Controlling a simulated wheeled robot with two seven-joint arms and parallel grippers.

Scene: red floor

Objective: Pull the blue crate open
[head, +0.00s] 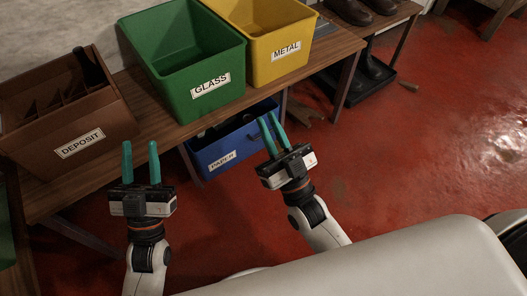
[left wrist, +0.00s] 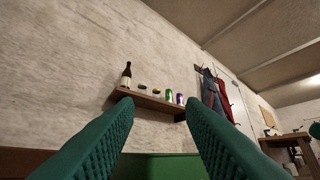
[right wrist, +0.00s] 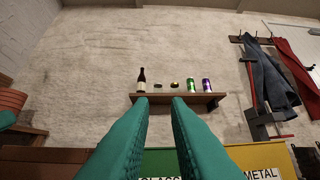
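The blue crate (head: 240,143) hangs or sits beneath the wooden table, below the green bin. Its white label seems to read PAPER, and dark contents show behind its front rim. My right gripper (head: 268,118) is in front of the crate's right part in the head view and overlaps it; I cannot tell whether they touch. Its two teal fingers are apart with nothing between them. My left gripper (head: 140,144) is left of the crate, in front of the table edge, fingers apart and empty. Neither wrist view shows the crate.
On the table (head: 118,100) stand a brown DEPOSIT box (head: 108,110), a green GLASS bin (head: 180,85) and a yellow METAL bin (head: 265,60). A wall shelf (right wrist: 200,98) holds a bottle and cans. Red floor (head: 400,150) is open to the right, with boots on a tray beyond.

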